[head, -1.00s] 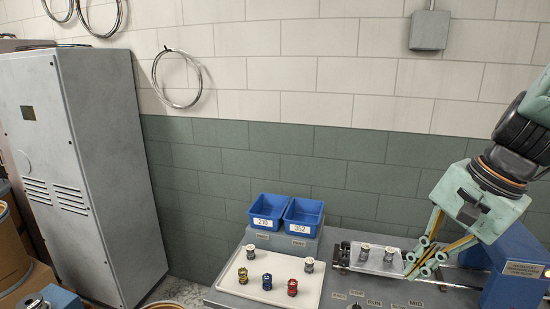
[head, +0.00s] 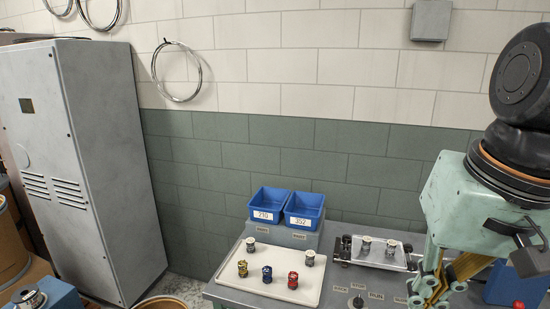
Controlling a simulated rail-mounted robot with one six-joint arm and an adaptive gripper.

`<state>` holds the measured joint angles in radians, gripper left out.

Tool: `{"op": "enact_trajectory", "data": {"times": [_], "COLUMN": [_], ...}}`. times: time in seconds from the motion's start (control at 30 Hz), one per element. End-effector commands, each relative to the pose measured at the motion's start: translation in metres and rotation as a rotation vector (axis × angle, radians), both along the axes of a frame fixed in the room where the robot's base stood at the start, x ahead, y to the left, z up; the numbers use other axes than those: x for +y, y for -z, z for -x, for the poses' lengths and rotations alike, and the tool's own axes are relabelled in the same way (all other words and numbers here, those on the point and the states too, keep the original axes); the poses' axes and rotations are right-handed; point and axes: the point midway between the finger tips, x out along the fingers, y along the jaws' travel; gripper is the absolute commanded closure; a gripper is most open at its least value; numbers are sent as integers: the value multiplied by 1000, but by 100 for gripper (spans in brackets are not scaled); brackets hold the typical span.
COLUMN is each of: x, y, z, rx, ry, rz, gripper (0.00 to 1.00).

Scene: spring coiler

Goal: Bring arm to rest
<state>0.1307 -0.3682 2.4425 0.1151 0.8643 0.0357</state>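My arm comes in from the right edge of the head view. My gripper (head: 436,292) points down at the lower right, in front of the grey bench. Its pale green links and yellow-brown inner parts show, but its fingertips are at or below the bottom edge, so I cannot tell how far apart they are. I see nothing held in it. It is to the right of and nearer than the clear-topped fixture (head: 392,256) with two small metal parts.
A white tray (head: 248,284) holds several small spools, among them yellow, blue and red ones. Two blue bins (head: 268,203) stand behind it. A control knob (head: 358,302) is near the gripper. A grey cabinet (head: 90,160) stands left. The wall space above the bins is free.

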Motion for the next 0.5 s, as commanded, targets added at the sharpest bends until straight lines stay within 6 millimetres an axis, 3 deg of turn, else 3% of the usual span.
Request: {"op": "enact_trajectory", "data": {"times": [0.5], "x": [11], "y": [-7], "z": [53], "rx": [-101], "ry": [-167], "rz": [96], "gripper": [100]}}
